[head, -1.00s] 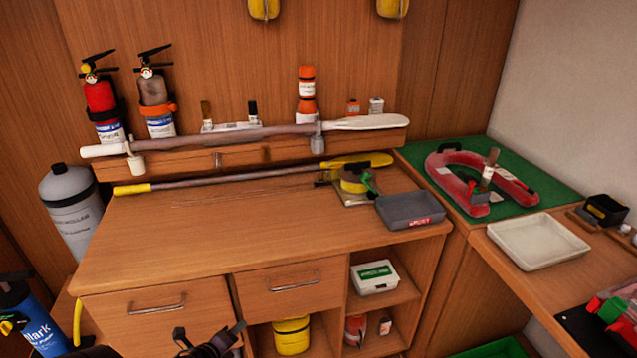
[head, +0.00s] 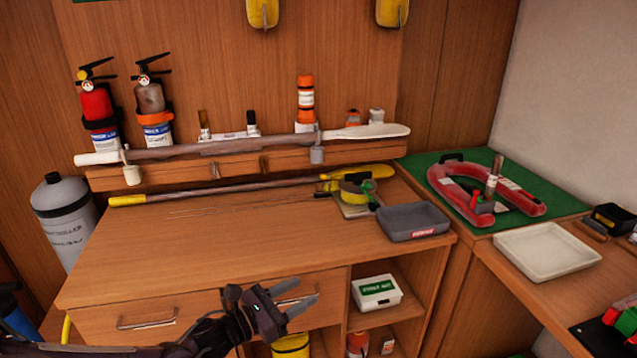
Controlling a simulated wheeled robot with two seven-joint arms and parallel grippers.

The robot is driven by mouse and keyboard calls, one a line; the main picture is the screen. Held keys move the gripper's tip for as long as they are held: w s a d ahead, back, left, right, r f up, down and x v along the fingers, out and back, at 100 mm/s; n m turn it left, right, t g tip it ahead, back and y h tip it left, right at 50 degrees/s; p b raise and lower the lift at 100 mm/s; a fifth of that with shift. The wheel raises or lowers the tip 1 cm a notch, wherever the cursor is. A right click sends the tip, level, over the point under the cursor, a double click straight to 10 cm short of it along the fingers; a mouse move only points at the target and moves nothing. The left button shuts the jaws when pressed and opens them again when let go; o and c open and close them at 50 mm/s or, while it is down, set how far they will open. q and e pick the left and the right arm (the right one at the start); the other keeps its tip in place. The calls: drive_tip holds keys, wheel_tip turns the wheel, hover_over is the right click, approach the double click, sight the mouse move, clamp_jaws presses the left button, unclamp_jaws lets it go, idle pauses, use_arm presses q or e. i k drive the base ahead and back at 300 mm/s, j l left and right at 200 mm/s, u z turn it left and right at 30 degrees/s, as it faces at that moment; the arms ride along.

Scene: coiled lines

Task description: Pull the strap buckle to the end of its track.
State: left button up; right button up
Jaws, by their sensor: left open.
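I cannot make out for certain which thing is the strap buckle or its track. A yellow strap-like coil (head: 353,198) with a green piece (head: 369,187) sits on a small pale plate at the back right of the wooden bench, just behind the grey tray. Details there are too small to tell. My left gripper (head: 293,313) is open and empty, in front of the bench's drawers and low in the view. It is well apart from the coil, nearer the camera. My right gripper is not in view.
The bench top (head: 225,245) is largely clear. A grey tray (head: 412,221) stands at its right edge. A yellow-ended pole (head: 240,187) lies along the back, below a shelf with bottles. A red horseshoe float (head: 457,193) and a white tray (head: 547,249) are at right.

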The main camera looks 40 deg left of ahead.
sight(325, 192)
drive_tip(key=i+j, duration=1.15)
drive_tip(key=j, duration=0.15)
